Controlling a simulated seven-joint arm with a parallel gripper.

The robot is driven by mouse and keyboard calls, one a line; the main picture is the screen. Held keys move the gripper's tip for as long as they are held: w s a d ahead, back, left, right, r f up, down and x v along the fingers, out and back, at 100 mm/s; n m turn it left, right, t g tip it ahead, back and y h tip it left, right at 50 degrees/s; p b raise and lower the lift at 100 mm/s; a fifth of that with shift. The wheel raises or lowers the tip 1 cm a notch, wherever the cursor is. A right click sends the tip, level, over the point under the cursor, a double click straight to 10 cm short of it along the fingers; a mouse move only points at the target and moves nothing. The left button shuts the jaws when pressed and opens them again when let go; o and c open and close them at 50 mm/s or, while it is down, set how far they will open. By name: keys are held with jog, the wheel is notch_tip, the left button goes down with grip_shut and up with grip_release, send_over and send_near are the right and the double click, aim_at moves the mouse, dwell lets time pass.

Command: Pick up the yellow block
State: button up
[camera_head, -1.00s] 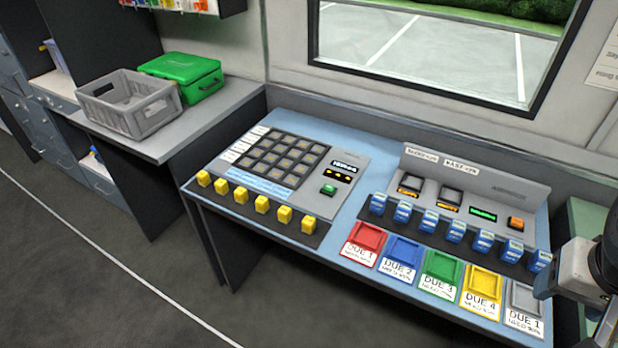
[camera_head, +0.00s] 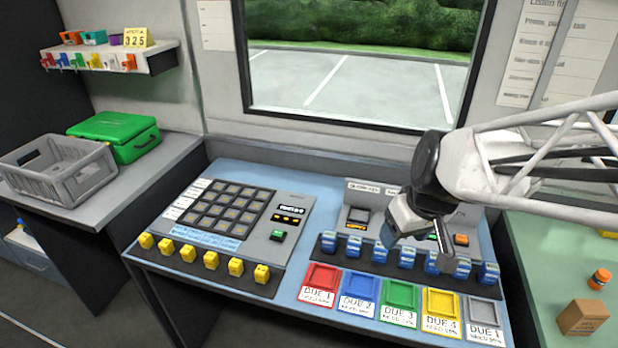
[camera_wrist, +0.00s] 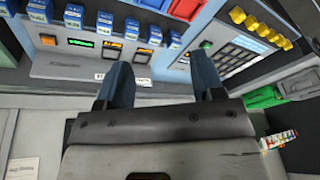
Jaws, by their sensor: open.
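Several yellow blocks stand in a row on a dark strip along the front left of the blue desk; one is this yellow block (camera_head: 211,260) in the head view. The same row shows at the upper right of the wrist view, with a yellow block (camera_wrist: 237,15) at its near end. My gripper (camera_head: 440,250) is over the right half of the desk, near the blue blocks and well to the right of the yellow row. In the wrist view my gripper (camera_wrist: 160,78) has its two fingers apart with nothing between them. Its fingertips are partly hidden in the head view.
Several blue blocks (camera_head: 354,246) stand before the right console. Coloured trays, including a red tray (camera_head: 323,277), line the front edge. A keypad panel (camera_head: 226,209) lies behind the yellow blocks. A grey crate (camera_head: 62,178) and green case (camera_head: 115,137) stand at left; a brown box (camera_head: 583,318) at right.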

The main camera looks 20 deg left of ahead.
jog(key=w+a+f+n, duration=0.3)
jog(key=a, duration=0.5)
jog(key=n+g+y, duration=0.2)
jog(key=n, duration=0.6)
send_over(236, 262)
jog(key=d, duration=0.3)
notch_tip(236, 262, down, 17)
jog(key=shift+a, duration=0.15)
jog(key=shift+x, duration=1.2)
jog(key=shift+f, duration=0.15)
jog(key=shift+x, duration=2.45)
jog(key=shift+a, duration=0.15)
